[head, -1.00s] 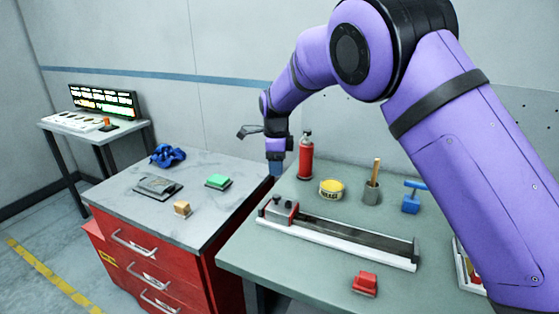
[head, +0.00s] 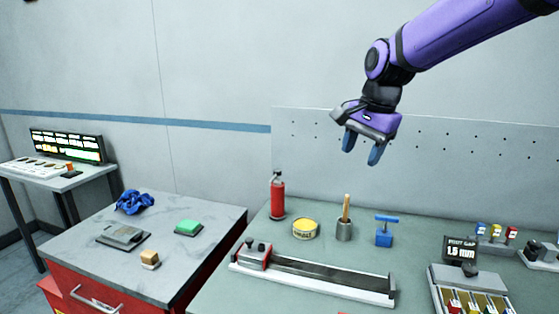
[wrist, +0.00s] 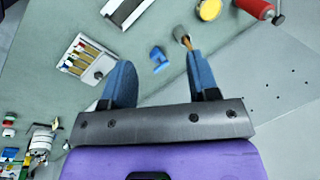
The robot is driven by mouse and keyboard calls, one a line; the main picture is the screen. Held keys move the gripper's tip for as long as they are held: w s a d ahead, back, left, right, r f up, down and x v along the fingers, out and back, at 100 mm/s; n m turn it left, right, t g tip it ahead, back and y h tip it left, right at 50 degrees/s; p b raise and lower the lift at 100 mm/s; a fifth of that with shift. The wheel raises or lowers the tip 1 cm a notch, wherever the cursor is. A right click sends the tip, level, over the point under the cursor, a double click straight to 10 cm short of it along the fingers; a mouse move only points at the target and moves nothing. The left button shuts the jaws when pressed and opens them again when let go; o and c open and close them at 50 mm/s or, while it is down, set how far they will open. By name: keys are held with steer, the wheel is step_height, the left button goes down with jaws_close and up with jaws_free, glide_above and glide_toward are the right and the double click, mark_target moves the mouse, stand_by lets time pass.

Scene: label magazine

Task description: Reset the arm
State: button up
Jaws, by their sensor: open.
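My purple arm reaches in from the upper right in the head view. My gripper (head: 362,150) hangs above the back of the green bench, in front of the pegboard. Its two blue fingers are apart with nothing between them. In the wrist view my gripper (wrist: 160,85) also shows open and empty, with the bench top well below it. A blue T-handled tool (head: 384,232) and a grey cup with a wooden handle (head: 344,228) stand on the bench below the gripper, apart from it.
The green bench holds a red spray bottle (head: 277,195), a yellow tin (head: 305,228), a long metal rail fixture (head: 320,278) and a label magazine with a gap display (head: 460,248). A grey-topped red cabinet (head: 200,215) stands left. The air around my gripper is clear.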

steer(key=s+d+n+t, duration=0.1)
steer(key=s+d+n, duration=0.2)
steer(key=s, duration=0.6)
steer(key=s+d+n+t+h, duration=0.1)
steer(key=s+d+n, duration=0.2)
steer(key=s+d, duration=0.2)
steer(key=s+d+f+n+t, duration=0.1)
steer(key=s+d+n, duration=0.2)
steer(key=s, duration=0.9)
steer(key=shift+s+d+h, duration=0.3)
steer(key=shift+s+d, duration=0.05)
steer(key=shift+d, duration=0.75)
